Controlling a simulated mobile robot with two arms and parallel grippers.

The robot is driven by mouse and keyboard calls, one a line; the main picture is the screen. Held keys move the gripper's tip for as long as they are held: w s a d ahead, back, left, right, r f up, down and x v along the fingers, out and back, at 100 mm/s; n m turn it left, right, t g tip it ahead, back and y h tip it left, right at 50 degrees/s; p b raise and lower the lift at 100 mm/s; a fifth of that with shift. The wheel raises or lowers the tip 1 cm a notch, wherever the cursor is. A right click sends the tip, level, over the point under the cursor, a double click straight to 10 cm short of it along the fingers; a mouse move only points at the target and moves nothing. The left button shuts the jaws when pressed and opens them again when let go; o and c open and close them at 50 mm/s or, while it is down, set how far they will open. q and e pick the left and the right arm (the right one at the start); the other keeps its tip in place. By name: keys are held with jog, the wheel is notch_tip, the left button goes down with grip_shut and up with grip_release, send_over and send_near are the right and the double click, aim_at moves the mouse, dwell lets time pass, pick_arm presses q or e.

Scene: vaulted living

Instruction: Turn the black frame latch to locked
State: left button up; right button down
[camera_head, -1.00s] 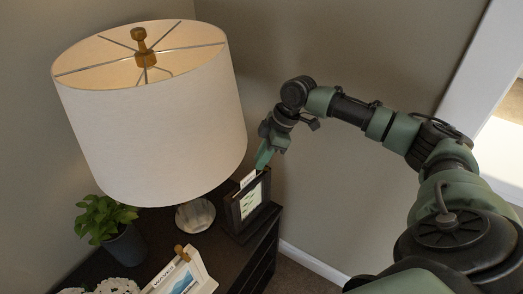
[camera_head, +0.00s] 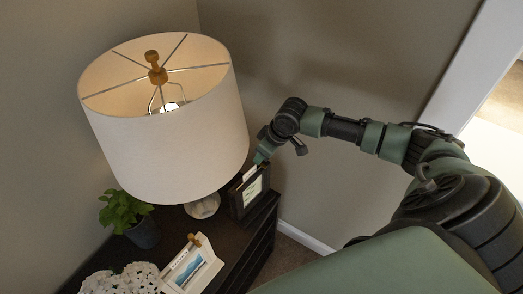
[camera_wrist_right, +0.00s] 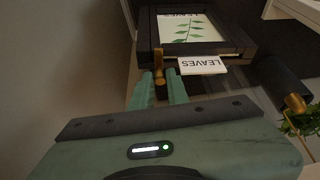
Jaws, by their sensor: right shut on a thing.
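The black frame (camera_head: 250,193) stands upright on the dark cabinet behind the lamp's base, a green leaf print in it. In the right wrist view the black frame (camera_wrist_right: 145,30) is at the top, with a white "LEAVES" card (camera_wrist_right: 203,66) at its edge. Its brass latch (camera_wrist_right: 159,62) sticks out from the frame edge toward me. My right gripper (camera_wrist_right: 162,82) has its two green fingers on either side of the latch, shut on it. In the head view my right gripper (camera_head: 262,156) is at the frame's top. Which way the latch is turned is hard to tell.
A large white lamp (camera_head: 165,135) stands close left of my right gripper. A white frame (camera_head: 190,268) with a brass latch (camera_head: 194,239), a potted plant (camera_head: 125,212) and white flowers (camera_head: 120,280) share the cabinet (camera_head: 232,250). A wall is behind.

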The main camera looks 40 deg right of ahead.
dwell(0.4)
jog(key=c, duration=1.4)
grip_release()
